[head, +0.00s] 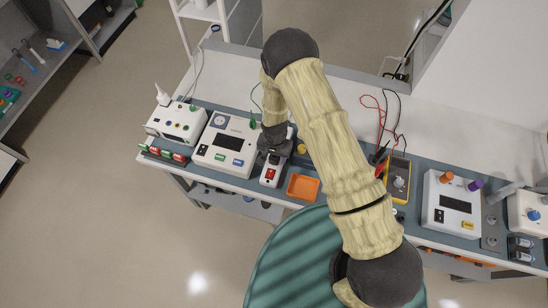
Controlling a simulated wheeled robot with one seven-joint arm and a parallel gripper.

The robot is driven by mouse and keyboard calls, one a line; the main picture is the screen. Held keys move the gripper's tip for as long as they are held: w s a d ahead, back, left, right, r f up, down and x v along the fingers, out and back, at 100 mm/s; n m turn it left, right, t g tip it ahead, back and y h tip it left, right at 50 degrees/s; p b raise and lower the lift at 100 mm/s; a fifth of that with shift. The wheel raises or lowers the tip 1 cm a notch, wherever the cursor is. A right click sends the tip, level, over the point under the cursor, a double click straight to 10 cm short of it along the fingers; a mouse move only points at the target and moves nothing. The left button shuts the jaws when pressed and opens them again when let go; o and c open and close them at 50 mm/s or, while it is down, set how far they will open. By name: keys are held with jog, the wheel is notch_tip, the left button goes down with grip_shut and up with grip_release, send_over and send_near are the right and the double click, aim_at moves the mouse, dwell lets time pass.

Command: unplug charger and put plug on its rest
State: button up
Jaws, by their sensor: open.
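My gripper (268,153) is open, with its fingers pointing down over the far end of a light-coloured strip (268,181) with a red switch (271,174). The gripper and my arm hide that end of the strip, so I cannot see a plug there or tell whether the fingers touch one. A green cord (255,98) runs behind the gripper to a green piece (253,124) beside it. An orange tray (303,187) lies right of the strip; I cannot tell which object is the plug's rest.
A white unit with a round dial (225,146) stands close left of the gripper, with another white device (177,123) farther left. A yellow meter (399,181) with red and black leads and a white unit (452,205) stand to the right. The white bench top behind is mostly clear.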

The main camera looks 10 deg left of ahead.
grip_shut()
jog(key=shift+r, duration=0.1)
jog(key=shift+r+p, duration=1.5)
jog(key=shift+r, duration=1)
